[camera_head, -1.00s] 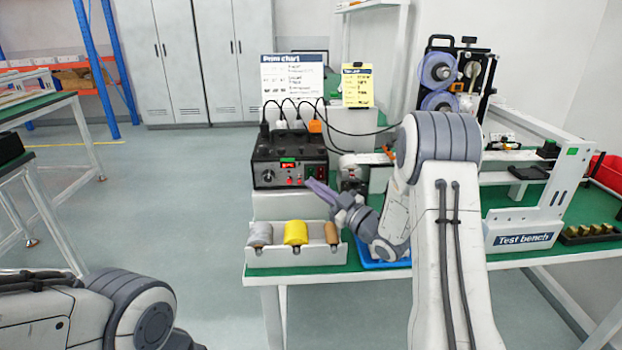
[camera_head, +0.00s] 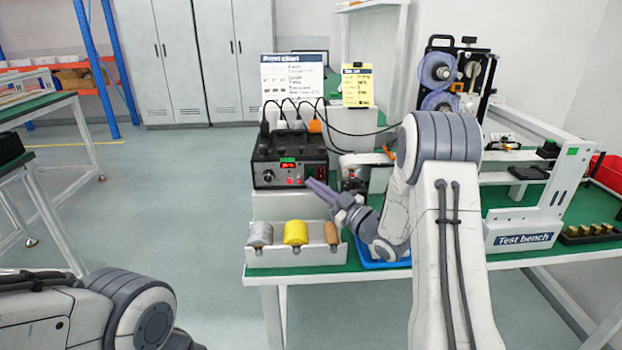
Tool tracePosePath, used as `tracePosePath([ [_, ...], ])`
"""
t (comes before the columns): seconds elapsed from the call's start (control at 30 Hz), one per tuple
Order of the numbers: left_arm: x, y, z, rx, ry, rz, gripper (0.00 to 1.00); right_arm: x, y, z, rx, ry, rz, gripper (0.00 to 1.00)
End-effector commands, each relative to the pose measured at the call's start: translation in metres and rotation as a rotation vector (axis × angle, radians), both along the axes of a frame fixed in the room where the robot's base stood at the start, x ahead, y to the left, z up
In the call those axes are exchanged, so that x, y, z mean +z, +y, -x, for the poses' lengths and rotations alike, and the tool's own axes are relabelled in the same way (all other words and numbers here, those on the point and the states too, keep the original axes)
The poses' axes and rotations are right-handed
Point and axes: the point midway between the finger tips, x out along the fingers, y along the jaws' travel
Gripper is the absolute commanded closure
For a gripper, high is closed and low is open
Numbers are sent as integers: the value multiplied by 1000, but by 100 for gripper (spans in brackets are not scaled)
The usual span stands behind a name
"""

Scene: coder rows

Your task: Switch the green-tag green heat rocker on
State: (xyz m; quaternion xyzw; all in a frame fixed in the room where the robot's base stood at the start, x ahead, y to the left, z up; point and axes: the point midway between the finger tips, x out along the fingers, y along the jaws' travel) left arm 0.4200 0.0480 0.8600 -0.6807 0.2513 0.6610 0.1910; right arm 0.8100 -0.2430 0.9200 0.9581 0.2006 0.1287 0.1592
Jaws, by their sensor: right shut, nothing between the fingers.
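A black control box (camera_head: 270,174) stands on a white riser at the left end of the bench. It carries a green tag (camera_head: 288,160) above a small red display (camera_head: 288,166). Knobs sit below the display. A red rocker-like switch (camera_head: 321,172) is at the right of its front face; its position is too small to tell. I cannot make out a green rocker. My right gripper (camera_head: 313,186) is shut and empty, its fingertips pointing left just below the box's lower right front corner. My left gripper is out of view; only my left arm shows at lower left.
A white tray (camera_head: 262,258) with grey, yellow and brown rolls lies below the box. Black cables run from the box top. A blue tray (camera_head: 375,264) is beneath my right arm. The test bench frame (camera_head: 520,239) and a spool machine (camera_head: 440,72) stand to the right.

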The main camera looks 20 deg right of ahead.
Motion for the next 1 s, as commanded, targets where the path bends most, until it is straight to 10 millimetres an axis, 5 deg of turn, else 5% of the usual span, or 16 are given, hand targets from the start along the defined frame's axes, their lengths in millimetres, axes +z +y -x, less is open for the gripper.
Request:
tracePosePath([
  [1.0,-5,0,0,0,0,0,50,-2,-3,-10,0,0,0,100],
])
